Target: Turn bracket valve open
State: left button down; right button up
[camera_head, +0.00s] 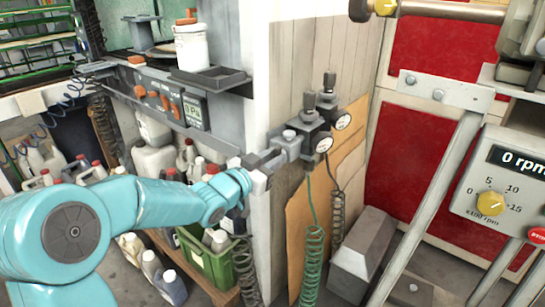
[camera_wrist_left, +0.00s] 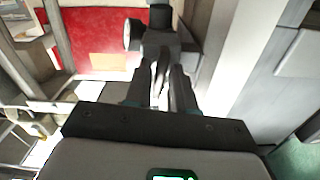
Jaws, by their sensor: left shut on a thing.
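The bracket valve unit (camera_head: 314,125) is a dark grey block on the wooden side of a cabinet, with black upright knobs and two round white gauges. My left gripper (camera_head: 283,150) reaches it from the left, and its fingers are closed on a small grey part at the unit's left end. I take this part to be the valve handle; the fingers hide most of it. In the left wrist view, the fingers (camera_wrist_left: 163,85) are nearly together against the dark valve body (camera_wrist_left: 165,45), with one gauge beside it. My right gripper is in neither view.
A green coiled hose (camera_head: 313,260) and a black one hang below the valve. A white cabinet edge (camera_head: 262,70) stands close to my left gripper. A control box with a yellow dial (camera_head: 490,203) and a metal frame are at the right. Bottles stand in a green crate (camera_head: 205,258).

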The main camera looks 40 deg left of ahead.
pick_arm(q)
jog(key=shift+n, duration=0.9)
jog(key=c, duration=1.2)
grip_release()
jog(key=shift+s, duration=0.1)
jog(key=s, duration=0.5)
jog(key=s+a+p, duration=0.1)
jog(key=s, duration=0.4)
jog(key=s+p, duration=0.1)
jog(key=s, duration=0.5)
jog(key=shift+a, duration=0.15)
